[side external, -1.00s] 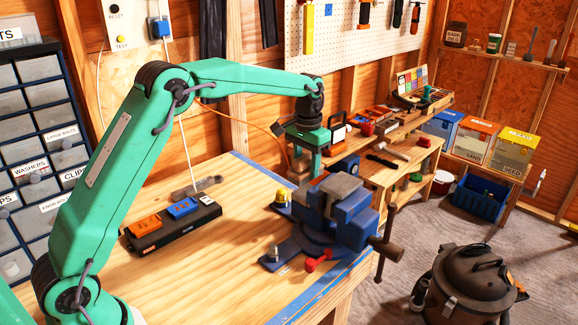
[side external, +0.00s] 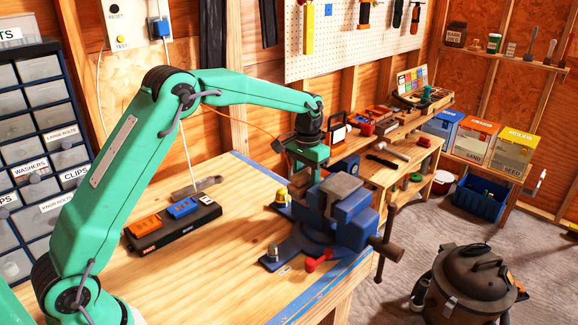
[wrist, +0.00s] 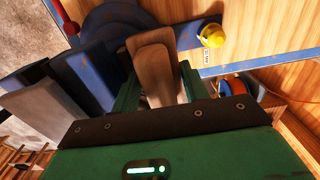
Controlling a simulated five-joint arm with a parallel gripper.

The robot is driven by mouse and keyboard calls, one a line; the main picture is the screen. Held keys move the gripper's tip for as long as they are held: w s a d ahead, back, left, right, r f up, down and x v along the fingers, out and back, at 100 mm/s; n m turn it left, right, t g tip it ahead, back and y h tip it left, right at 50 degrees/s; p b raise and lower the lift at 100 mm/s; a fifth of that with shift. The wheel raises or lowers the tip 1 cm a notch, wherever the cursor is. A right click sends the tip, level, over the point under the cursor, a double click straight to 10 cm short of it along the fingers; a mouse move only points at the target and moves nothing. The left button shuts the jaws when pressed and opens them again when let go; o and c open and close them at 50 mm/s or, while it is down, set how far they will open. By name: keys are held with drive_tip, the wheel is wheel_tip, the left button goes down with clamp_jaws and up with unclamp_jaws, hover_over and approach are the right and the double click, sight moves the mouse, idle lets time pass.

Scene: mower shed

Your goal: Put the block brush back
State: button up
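The block brush, a brown wooden block (wrist: 155,65), lies between the two green fingers of my gripper (wrist: 161,85) in the wrist view. The fingers sit along its two sides and appear shut on it. In the side external view, my gripper (side external: 306,172) points down just behind and left of the blue vise (side external: 346,212), above the bench. The brush (side external: 299,183) shows there only as a small brown patch, partly hidden by the gripper and vise. Its lower end and any bristles cannot be made out.
The vise stands close beside my gripper, with a yellow-topped fitting (side external: 281,197) near it. A black tray (side external: 172,228) with orange and blue parts lies on the bench to the left. The bench (side external: 210,275) is clear in front. A shop vacuum (side external: 465,285) stands on the floor.

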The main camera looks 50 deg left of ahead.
sight(306, 171)
drive_tip(key=shift+o, duration=0.3)
drive_tip(key=shift+r, duration=0.1)
wheel_tip(306, 171, up, 12)
drive_tip(key=shift+f, duration=0.1)
drive_tip(key=shift+r, duration=0.2)
idle(0.4)
drive_tip(key=shift+s, duration=0.1)
idle(0.4)
